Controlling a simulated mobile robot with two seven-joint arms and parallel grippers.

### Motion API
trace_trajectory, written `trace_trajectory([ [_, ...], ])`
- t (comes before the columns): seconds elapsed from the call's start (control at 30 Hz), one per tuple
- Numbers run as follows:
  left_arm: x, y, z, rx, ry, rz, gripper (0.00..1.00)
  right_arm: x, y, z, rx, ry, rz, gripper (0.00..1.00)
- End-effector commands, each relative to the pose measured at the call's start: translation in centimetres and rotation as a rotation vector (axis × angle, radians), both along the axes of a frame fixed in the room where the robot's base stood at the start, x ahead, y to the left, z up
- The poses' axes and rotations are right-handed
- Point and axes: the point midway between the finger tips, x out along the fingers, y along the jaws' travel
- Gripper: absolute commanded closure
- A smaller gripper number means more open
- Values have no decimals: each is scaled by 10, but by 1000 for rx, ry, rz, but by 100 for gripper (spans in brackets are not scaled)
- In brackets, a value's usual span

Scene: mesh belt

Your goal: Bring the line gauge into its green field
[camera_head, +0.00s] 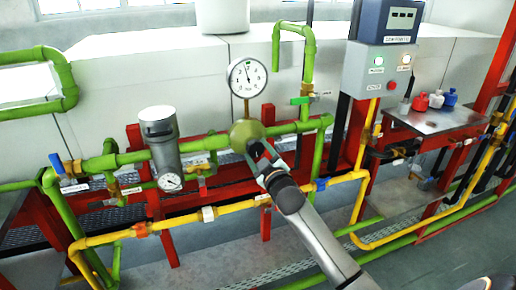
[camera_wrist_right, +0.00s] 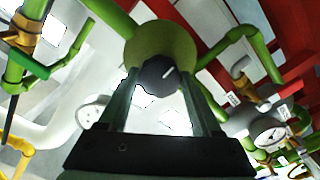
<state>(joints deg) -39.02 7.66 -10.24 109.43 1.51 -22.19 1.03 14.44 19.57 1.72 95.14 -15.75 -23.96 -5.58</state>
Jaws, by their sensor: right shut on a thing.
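The line gauge (camera_head: 247,77) is a round white dial on a stem above the green regulator (camera_head: 247,134). My right gripper (camera_head: 259,163) is at the front of the regulator. In the right wrist view its fingers (camera_wrist_right: 158,88) are shut on a black knob (camera_wrist_right: 157,73) with a white mark, on the regulator's round body (camera_wrist_right: 160,42). In the head view the gripper mostly hides the knob. My left gripper is not in view.
A grey filter cylinder (camera_head: 160,140) with a small gauge (camera_head: 171,182) stands left of the regulator. A yellow pipe (camera_head: 190,217) runs in front and below. A control box (camera_head: 379,70) and a metal table (camera_head: 445,121) with small bottles are at right.

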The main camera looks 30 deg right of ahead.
Motion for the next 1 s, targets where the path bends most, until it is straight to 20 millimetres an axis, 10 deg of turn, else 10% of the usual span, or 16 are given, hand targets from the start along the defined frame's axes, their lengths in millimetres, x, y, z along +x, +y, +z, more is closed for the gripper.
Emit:
trace_trajectory([
  [0.77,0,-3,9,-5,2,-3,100,0,0,0,-114,27,1,90],
  [0.8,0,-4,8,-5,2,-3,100,0,0,0,-113,26,1,31],
  [1.0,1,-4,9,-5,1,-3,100,0,0,0,-113,26,1,9],
])
